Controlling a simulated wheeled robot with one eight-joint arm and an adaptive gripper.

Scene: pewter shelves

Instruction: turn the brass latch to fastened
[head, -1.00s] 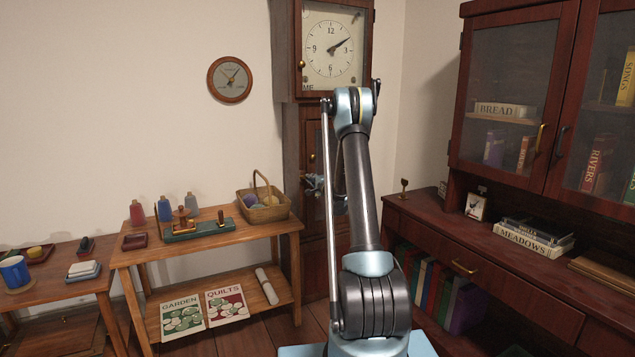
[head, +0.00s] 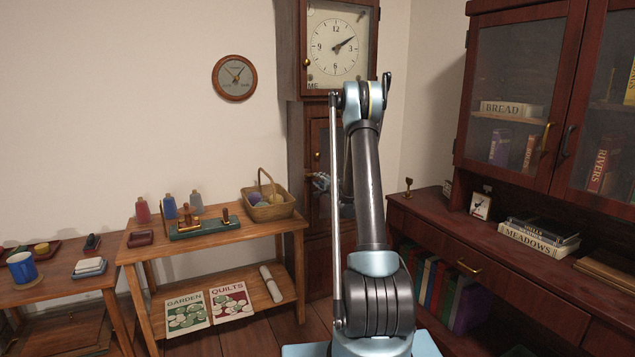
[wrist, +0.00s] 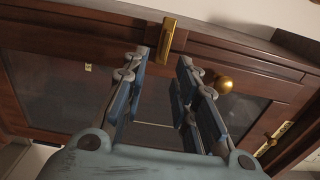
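In the wrist view a narrow brass bar (wrist: 167,40), which looks like the latch, lies across the dark wooden frame above and between my fingertips. A round brass knob (wrist: 222,85) sits just right of my right finger. My gripper (wrist: 160,75) is open with nothing between its fingers, and the bar appears beyond the tips, apart from them. In the head view my gripper (head: 321,181) is at the lower door of the tall clock (head: 297,140), partly hidden by my arm. The latch cannot be made out there.
A wooden shelf table (head: 215,236) with a basket (head: 268,209) stands left of the clock. A dark cabinet (head: 520,260) with glass doors and books stands at the right. Another brass fitting (wrist: 268,145) shows at the lower right of the wrist view.

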